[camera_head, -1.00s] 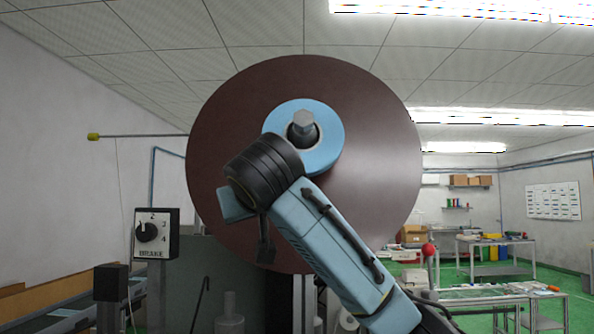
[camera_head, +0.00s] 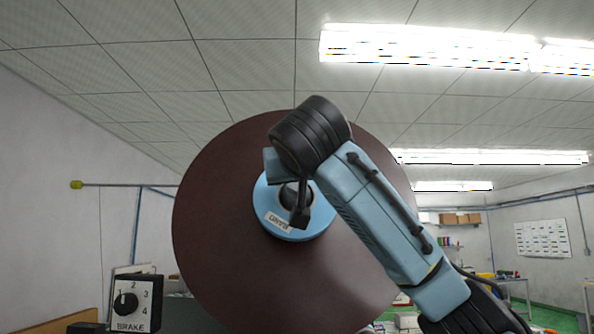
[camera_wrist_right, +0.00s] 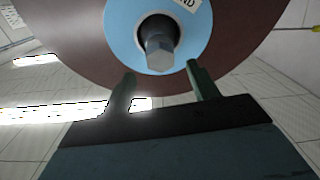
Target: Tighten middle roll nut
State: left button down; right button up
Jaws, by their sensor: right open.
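The large dark red-brown roll (camera_head: 215,225) stands face-on with a light blue hub (camera_head: 318,222) at its middle. In the right wrist view, a grey metal hex nut (camera_wrist_right: 160,55) sticks out of the hub's dark centre. In the head view my right gripper hides the nut. My right gripper (camera_head: 300,212) is in front of the hub. The right wrist view shows its two fingers open (camera_wrist_right: 162,86) with nothing between them. The fingertips are just below the nut in that picture, one to each side, apart from it. My left gripper is not in view.
A brake dial box (camera_head: 136,303) with a black knob stands at the lower left. A thin rod with a yellow end (camera_head: 77,185) reaches toward the roll from the left. Workbenches and shelves are far back at the right.

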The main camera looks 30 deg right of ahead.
aim_at(297, 193)
jog(key=shift+p+x, duration=1.05)
jog(key=shift+x, duration=1.95)
jog(key=shift+c, duration=0.3)
